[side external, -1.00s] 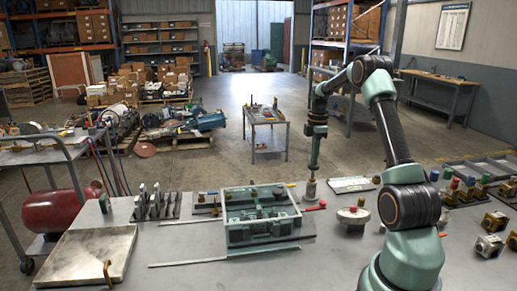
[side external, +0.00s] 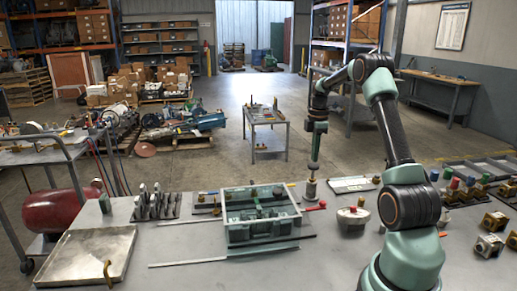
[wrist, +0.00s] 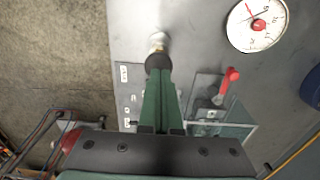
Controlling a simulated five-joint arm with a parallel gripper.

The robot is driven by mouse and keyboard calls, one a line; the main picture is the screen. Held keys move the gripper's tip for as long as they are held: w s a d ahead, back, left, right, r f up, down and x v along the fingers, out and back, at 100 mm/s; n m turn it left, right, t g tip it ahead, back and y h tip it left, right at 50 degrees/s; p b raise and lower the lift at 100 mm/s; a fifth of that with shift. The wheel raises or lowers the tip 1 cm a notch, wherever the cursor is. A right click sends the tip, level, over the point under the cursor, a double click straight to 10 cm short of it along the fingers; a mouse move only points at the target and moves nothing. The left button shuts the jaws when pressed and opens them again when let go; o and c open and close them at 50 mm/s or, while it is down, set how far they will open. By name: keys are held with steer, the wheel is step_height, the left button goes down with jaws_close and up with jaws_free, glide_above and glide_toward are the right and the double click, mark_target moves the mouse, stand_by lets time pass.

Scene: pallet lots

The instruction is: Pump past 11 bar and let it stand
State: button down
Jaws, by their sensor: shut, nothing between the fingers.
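My gripper (side external: 314,165) points straight down, shut and empty, in the side external view. Its green fingers also show in the wrist view (wrist: 159,85). A dark round knob (wrist: 158,62) lies at their tips, on a silver post (wrist: 158,42). The post also shows below my gripper in the side external view (side external: 311,188). I cannot tell whether fingers and knob touch. A round white gauge (wrist: 257,24) with a red centre is at the upper right of the wrist view; its reading is too small to tell. A red-handled lever (wrist: 230,79) is right of the fingers.
A green crate (side external: 262,239) with fittings stands left of my gripper. A flat metal tray (side external: 90,268) lies at the front left. Several brass fittings (side external: 490,245) lie at the right. The bench front between tray and arm is mostly clear.

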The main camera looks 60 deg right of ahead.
mark_target(313, 165)
step_height(313, 165, up, 10)
steer(key=shift+f, duration=0.25)
stand_by(0.5)
steer(key=w+a+r+m+t+h, duration=0.1)
steer(key=w+a+r+m, duration=0.15)
steer(key=a, duration=0.75)
steer(key=w+a+r+m+t, duration=0.1)
steer(key=a+r, duration=0.2)
steer(key=a, duration=0.6)
steer(key=s+a+f+m+t, duration=0.1)
steer(key=s+a, duration=0.3)
steer(key=a, duration=0.5)
steer(key=s+a+f+m+t+y, duration=0.1)
steer(key=s+a+f+m, duration=0.3)
steer(key=a, duration=0.6)
steer(key=shift+s+a+t, duration=0.2)
steer(key=shift+t, duration=0.5)
